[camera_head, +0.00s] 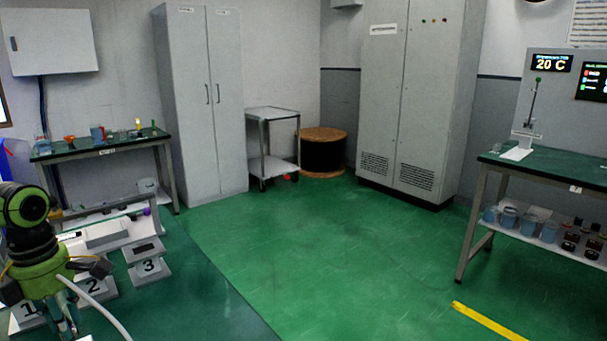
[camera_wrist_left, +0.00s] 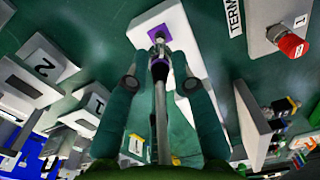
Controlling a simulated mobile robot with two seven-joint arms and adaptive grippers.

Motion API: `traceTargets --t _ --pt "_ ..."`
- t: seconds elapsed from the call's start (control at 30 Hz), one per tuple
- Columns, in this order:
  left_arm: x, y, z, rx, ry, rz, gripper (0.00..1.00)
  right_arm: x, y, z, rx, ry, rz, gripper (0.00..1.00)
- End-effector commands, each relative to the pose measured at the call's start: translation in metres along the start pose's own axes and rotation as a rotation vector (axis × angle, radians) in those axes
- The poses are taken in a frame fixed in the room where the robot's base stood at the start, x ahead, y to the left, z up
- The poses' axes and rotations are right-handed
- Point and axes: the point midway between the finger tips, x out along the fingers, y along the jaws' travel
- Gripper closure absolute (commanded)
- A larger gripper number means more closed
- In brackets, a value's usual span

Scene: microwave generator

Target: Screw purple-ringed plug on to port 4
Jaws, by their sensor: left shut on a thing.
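In the left wrist view the purple-ringed plug (camera_wrist_left: 159,70) is a dark plug with a silver tip and a grey cable running back toward the wrist. My left gripper (camera_wrist_left: 161,85) is shut on it, one finger on each side. The plug's tip points at a white block (camera_wrist_left: 183,50) and overlaps a purple square (camera_wrist_left: 181,28) on it; I cannot tell whether they touch. No number 4 is readable. In the head view my left gripper (camera_head: 66,322) is at the lower left, pointing down, its fingertips partly cut off. My right gripper is not in view.
Numbered blocks stand around the left arm, including block 3 (camera_head: 148,265) and block 2 (camera_head: 97,287). A white cable (camera_head: 100,311) curves beside the gripper. A red cap (camera_wrist_left: 292,45) is at the wrist view's upper right. The green bench's right part (camera_head: 215,290) is bare.

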Motion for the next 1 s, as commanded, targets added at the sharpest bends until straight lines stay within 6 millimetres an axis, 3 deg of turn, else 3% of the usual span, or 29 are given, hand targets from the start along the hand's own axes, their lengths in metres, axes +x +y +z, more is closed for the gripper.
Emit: traceTargets --t 0.43,1.0 --pt "-0.019 0.000 0.000 0.000 0.000 0.000 1.00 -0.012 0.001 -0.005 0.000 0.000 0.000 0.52" --pt "-0.019 0.000 0.000 0.001 0.000 0.001 1.00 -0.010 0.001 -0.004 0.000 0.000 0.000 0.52"
